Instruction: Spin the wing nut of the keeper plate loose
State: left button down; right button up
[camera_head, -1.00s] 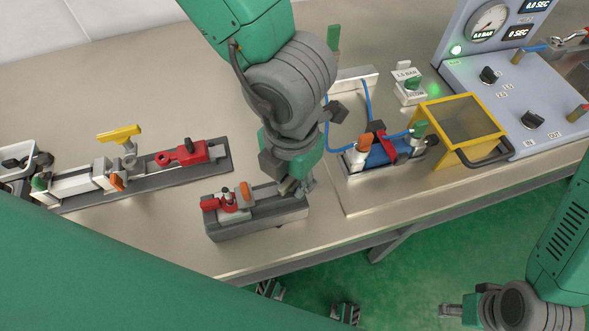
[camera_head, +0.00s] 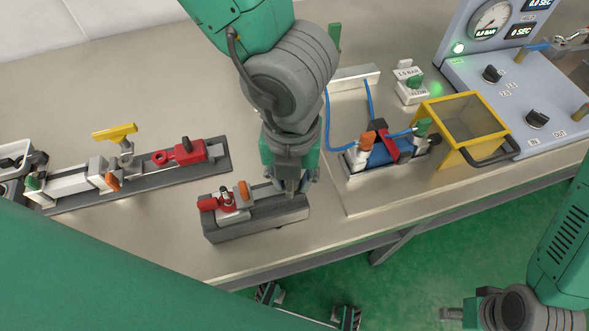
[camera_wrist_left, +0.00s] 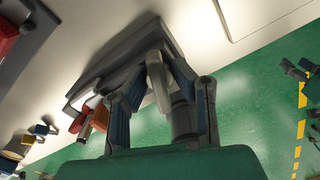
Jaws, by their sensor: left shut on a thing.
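A dark grey block fixture (camera_head: 265,223) lies near the bench's front edge, with a red clamp (camera_head: 216,200) and an orange knob (camera_head: 244,191) at its left end. My left gripper (camera_head: 290,190) points down at the block's right end and is shut on a small part there. In the left wrist view, a light grey piece (camera_wrist_left: 159,84) and a grey cylinder stand between its fingers (camera_wrist_left: 165,95). The keeper plate and wing nut cannot be told apart behind the fingers. My right gripper (camera_head: 451,314) hangs at the lower right, away from the bench; its jaws are unclear.
A long rail fixture (camera_head: 140,178) with a yellow handle (camera_head: 115,132) lies to the left. A blue fixture (camera_head: 385,155) with hoses and a yellow guard frame (camera_head: 462,125) stand to the right. A control panel (camera_head: 520,100) is at the far right. Bare bench lies left of the block.

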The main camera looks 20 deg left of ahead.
pick_arm(q)
jog(key=n, duration=0.3)
jog(key=shift+w+r+b, duration=0.1)
jog(key=shift+w+b, duration=0.1)
jog(key=shift+b, duration=0.1)
jog(key=n+b, duration=0.1)
jog(key=n, duration=0.2)
jog(key=shift+n+b, duration=0.3)
jog(key=shift+n, duration=0.6)
jog(key=shift+n, duration=0.6)
jog(key=n+b, duration=0.1)
jog(key=n, duration=0.1)
jog(key=shift+n, duration=0.8)
